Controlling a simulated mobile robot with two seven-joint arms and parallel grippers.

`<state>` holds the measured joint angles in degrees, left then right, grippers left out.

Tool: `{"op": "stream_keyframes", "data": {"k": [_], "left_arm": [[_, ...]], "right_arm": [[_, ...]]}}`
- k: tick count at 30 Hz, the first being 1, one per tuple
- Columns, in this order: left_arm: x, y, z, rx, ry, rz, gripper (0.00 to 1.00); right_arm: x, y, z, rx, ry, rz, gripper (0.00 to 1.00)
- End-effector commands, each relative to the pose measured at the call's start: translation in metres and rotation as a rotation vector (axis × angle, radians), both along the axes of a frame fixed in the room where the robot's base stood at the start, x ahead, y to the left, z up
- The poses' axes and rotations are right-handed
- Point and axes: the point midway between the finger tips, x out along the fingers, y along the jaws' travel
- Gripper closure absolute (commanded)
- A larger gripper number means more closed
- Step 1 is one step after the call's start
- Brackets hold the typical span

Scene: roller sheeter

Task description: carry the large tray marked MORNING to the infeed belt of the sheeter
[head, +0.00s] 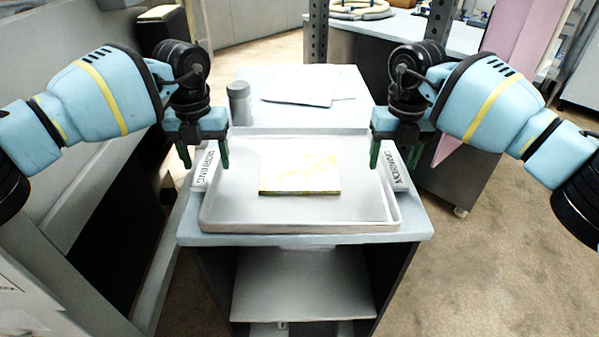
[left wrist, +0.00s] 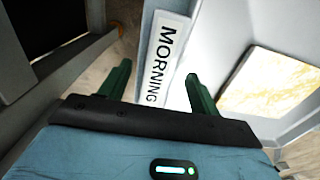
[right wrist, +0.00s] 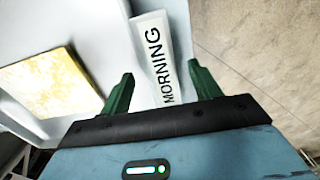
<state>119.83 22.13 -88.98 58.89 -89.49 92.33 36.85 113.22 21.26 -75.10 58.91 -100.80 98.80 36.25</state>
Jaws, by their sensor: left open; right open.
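The large grey tray (head: 300,224) sits on a light-topped cart and bears a pale yellow-and-white slab (head: 300,175). White labels reading MORNING are at its left side (head: 205,168) and right side (head: 392,168). My left gripper (head: 205,158) is open above the left side of the tray; in the left wrist view its fingers (left wrist: 160,85) stand on either side of the label. My right gripper (head: 393,158) is open above the right side; in the right wrist view its fingers (right wrist: 162,90) stand on either side of that label. I cannot tell whether the fingers touch the tray.
The cart (head: 330,240) has a lower shelf (head: 300,285). Grey machinery (head: 70,190) stands close on the left. Open floor (head: 500,260) lies to the right.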

Motion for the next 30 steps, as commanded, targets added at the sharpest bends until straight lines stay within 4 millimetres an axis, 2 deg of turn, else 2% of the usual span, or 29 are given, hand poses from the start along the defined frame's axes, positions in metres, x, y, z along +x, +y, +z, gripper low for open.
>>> {"op": "stream_keyframes", "data": {"k": [4, 13, 27, 30], "left_arm": [[0.0001, 0.0001, -0.0076, 0.000, -0.001, 0.000, 0.37], [0.0001, 0.0001, -0.0090, 0.000, -0.001, 0.000, 0.37], [0.0002, 0.0003, -0.0088, 0.000, -0.001, 0.001, 0.97], [0.0002, 0.0004, -0.0087, 0.000, -0.001, 0.001, 1.00]], "right_arm": [[-0.0003, -0.0002, -0.0083, 0.000, 0.001, 0.000, 0.37], [-0.0002, -0.0001, -0.0095, 0.000, 0.001, 0.000, 0.37], [-0.0002, -0.0001, -0.0092, 0.000, 0.000, 0.000, 0.97], [-0.0001, -0.0002, -0.0091, 0.000, 0.000, 0.000, 1.00]]}}
